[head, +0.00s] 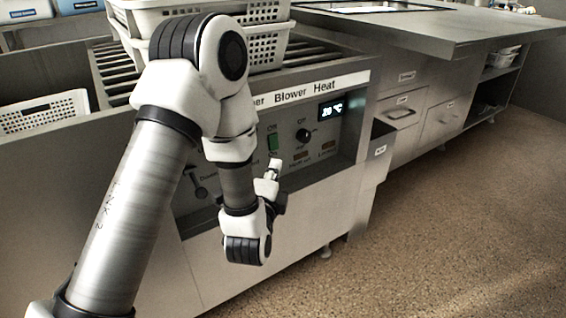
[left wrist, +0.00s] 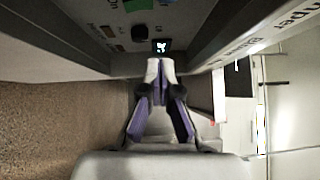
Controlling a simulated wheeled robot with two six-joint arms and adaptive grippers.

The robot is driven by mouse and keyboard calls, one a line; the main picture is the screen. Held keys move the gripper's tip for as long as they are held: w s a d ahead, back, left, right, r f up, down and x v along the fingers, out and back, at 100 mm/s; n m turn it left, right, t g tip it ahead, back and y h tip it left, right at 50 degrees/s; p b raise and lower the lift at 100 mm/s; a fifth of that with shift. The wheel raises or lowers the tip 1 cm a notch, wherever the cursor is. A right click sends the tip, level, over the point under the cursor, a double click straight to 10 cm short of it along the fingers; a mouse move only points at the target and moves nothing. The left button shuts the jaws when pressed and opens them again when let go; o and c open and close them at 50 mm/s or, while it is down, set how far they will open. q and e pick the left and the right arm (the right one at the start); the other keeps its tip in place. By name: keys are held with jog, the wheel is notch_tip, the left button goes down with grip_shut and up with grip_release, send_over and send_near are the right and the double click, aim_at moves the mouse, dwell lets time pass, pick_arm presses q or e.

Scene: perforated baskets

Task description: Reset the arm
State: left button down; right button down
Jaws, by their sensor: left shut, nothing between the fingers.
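My left arm comes in from the left in the head view and bends down in front of the machine's control panel (head: 318,150). My left gripper (head: 274,168) is small there and points up, in front of the panel's lower part. In the left wrist view my left gripper (left wrist: 160,66) has its fingertips together with nothing between them. The panel also shows there (left wrist: 112,22), beyond the fingertips. I cannot tell the exact gap between fingers and panel. My right gripper is in neither view.
The panel has a green switch (head: 273,140), a black knob (head: 303,135) and a lit display (head: 331,110). White perforated baskets (head: 268,48) stand on the rollers, and another basket (head: 45,112) is at left. A steel counter (head: 440,30) stands at right. The floor (head: 450,230) is clear.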

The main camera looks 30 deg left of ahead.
pick_arm(q)
jog(key=s+d+f+g+h, duration=0.2)
jog(key=s+f, duration=0.2)
jog(key=f, duration=0.5)
jog(key=s+d+f+g+h, duration=0.1)
jog(key=s+d+f+g, duration=0.15)
jog(key=f, duration=0.65)
jog(key=s+d+f+g+h, duration=0.1)
jog(key=s+f+g+h, duration=0.2)
jog(key=f, duration=0.6)
jog(key=s+d+f+n+g, duration=0.2)
jog(key=s+f+n+g, duration=0.1)
jog(key=s+n, duration=0.25)
jog(key=s+d+f+n+g+h, duration=0.1)
jog(key=s+f+n+g, duration=0.25)
jog(key=s, duration=0.35)
jog(key=s+d+f+n+g, duration=0.2)
jog(key=s+f+n+g, duration=0.1)
jog(key=s+n, duration=0.3)
notch_tip(320, 180, up, 36)
jog(key=p, duration=3.5)
jog(key=shift+s+p, duration=0.35)
jog(key=shift+p, duration=0.05)
jog(key=shift+a, duration=0.1)
